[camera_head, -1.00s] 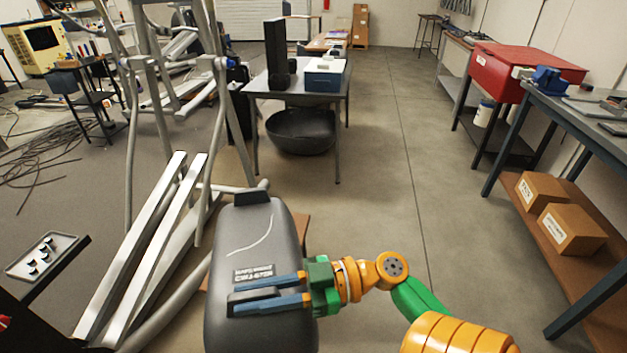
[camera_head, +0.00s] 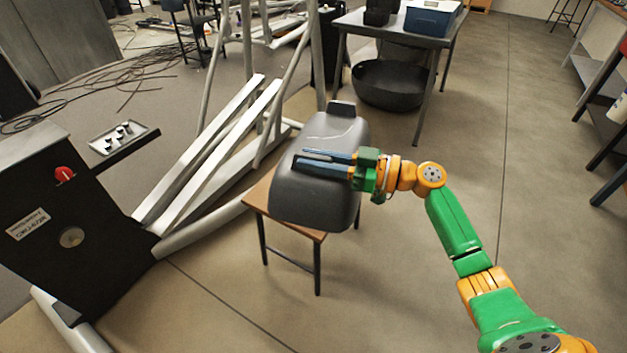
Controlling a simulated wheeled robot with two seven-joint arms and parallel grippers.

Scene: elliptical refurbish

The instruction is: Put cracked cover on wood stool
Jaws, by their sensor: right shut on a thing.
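The cracked cover (camera_head: 315,195) is a dark grey rounded shell with a light crack line near its top end. The wood stool (camera_head: 257,196) has a brown top and dark legs. The cover lies over most of the stool top, with stool corners showing at the left and front. I cannot tell whether the cover touches the stool or hangs just above it. My right gripper (camera_head: 304,160) comes in from the right, its blue fingers lying across the cover's upper face, and is shut on the cover. My left gripper is not in view.
A black elliptical housing (camera_head: 85,215) stands at the left, with pale metal rails (camera_head: 205,155) beside the stool. A grey table (camera_head: 385,24) with a dark basin (camera_head: 392,84) beneath stands behind. Cables lie at the back left. Floor in front and to the right is clear.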

